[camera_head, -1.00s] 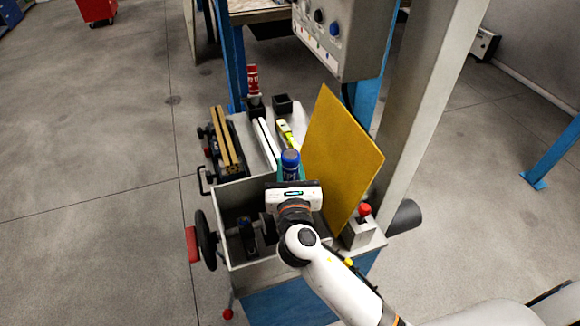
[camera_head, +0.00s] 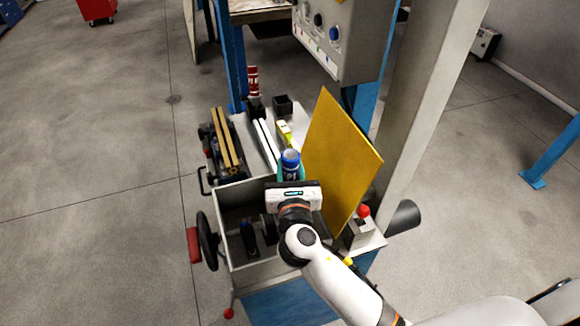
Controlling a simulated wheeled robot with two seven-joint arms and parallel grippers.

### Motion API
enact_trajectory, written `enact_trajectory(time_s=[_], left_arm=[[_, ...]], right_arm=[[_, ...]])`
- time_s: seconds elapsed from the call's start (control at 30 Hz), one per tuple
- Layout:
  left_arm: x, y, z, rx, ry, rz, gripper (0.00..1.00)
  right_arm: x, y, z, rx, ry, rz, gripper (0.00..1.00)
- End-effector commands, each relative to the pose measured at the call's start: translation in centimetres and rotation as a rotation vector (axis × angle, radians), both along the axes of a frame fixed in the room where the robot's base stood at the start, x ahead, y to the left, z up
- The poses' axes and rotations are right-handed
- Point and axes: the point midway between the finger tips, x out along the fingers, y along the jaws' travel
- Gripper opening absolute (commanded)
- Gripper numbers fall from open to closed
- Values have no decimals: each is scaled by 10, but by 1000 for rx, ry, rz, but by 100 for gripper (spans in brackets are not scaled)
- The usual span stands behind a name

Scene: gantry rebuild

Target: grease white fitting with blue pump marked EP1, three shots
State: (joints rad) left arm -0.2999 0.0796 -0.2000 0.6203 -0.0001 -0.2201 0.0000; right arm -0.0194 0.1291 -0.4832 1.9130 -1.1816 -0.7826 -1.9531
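A blue-capped, teal-bodied pump (camera_head: 290,160) stands upright just beyond my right gripper (camera_head: 291,180), over the back edge of the grey box. The hand hides the lower part of the pump and the fingertips, so I cannot see whether the fingers are closed on it. No EP1 marking is legible. I cannot make out a white fitting; two white bars (camera_head: 266,144) lie on the bench behind the pump. My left gripper is not in view.
A yellow panel (camera_head: 342,160) stands close right of the pump. A red container (camera_head: 253,80) stands by a black holder (camera_head: 256,108); another black holder (camera_head: 283,105) looks empty. A grey control box (camera_head: 338,38) hangs above. A handwheel (camera_head: 207,241) juts out left.

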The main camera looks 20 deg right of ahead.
Motion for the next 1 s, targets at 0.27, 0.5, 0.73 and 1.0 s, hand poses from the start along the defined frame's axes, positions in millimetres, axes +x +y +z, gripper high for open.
enact_trajectory(time_s=[0.27,0.5,0.73,1.0], left_arm=[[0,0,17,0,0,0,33],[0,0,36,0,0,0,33],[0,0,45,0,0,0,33],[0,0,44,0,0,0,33]], right_arm=[[0,0,15,0,0,0,3],[0,0,34,-1,-3,0,3],[0,0,48,2,-6,-1,3],[0,0,62,0,-5,0,3]])
